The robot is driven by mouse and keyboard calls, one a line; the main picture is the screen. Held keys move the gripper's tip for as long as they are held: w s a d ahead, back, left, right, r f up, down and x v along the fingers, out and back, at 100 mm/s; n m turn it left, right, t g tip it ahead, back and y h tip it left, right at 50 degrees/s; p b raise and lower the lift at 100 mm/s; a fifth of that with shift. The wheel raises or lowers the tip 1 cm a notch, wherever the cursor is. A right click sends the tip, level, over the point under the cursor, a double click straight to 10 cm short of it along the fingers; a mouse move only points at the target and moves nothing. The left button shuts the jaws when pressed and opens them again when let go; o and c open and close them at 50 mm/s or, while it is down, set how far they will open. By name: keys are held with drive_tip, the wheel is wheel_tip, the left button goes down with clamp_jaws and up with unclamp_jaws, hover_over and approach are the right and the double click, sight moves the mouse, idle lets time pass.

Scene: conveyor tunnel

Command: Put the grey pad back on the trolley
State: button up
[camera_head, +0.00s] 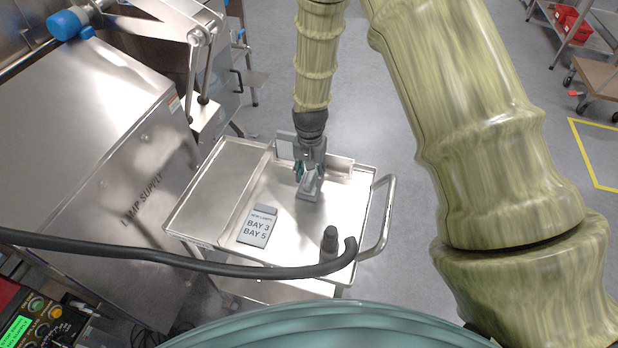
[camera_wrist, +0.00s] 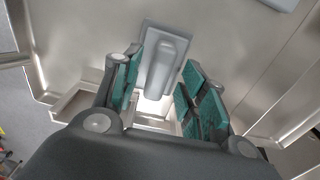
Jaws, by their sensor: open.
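The grey pad (camera_head: 309,189), a flat plate with a raised ridge, appears to lie on the top tray of the steel trolley (camera_head: 290,232). My gripper (camera_head: 308,172) points down over the trolley, at the pad's far end. In the wrist view the pad (camera_wrist: 163,58) shows just beyond and between my open fingers (camera_wrist: 160,86), which have teal inner faces. The ridge shows clear of both fingers, with nothing gripped. Whether the fingers touch the plate's edges, I cannot tell.
A grey card marked BAY 3, BAY 5 (camera_head: 257,227) lies on the trolley's left part. A dark knob-like object (camera_head: 330,238) stands near a black hose (camera_head: 200,262) crossing the front. The LAMP SUPPLY cabinet (camera_head: 100,125) stands left; a handle (camera_head: 382,215) is right.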

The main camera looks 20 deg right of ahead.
sight(310, 176)
wheel_tip(310, 176, up, 10)
drive_tip(key=b, duration=0.2)
drive_tip(key=shift+b, duration=0.35)
drive_tip(key=shift+r, duration=0.1)
idle(0.4)
